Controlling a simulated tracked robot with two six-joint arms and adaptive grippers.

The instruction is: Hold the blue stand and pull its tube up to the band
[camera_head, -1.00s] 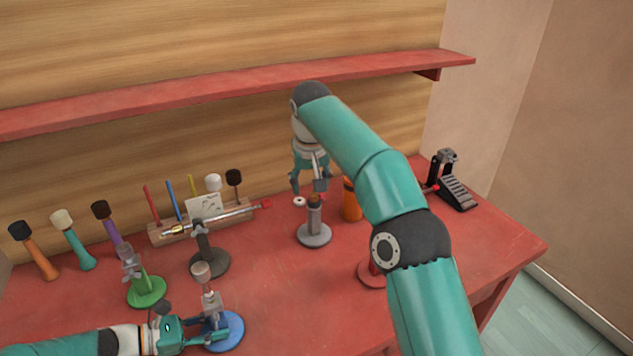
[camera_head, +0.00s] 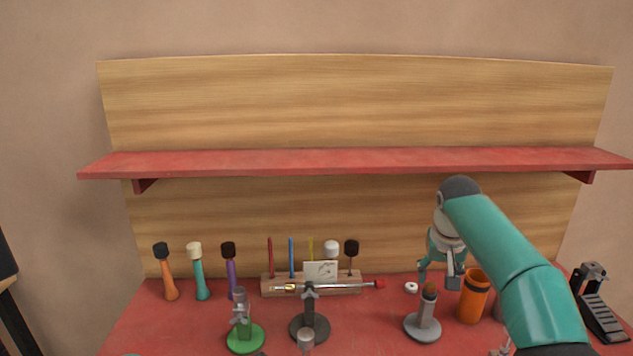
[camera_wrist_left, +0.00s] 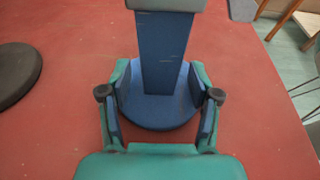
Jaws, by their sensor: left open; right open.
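The blue stand (camera_wrist_left: 160,112) shows in the left wrist view as a round blue base with an upright blue post (camera_wrist_left: 162,55). My left gripper (camera_wrist_left: 160,97) is open, one finger on each side of the post, with gaps visible between. My right gripper (camera_head: 440,276) is open and empty, just above and behind the grey stand (camera_head: 424,325).
A green stand (camera_head: 245,338) and a dark stand (camera_head: 309,326) with a rod stand nearby. Mallets (camera_head: 201,275) and a wooden rack (camera_head: 330,285) line the back. An orange cup (camera_head: 473,297) and a black pedal (camera_head: 600,310) are at right. A red shelf (camera_head: 370,161) overhangs.

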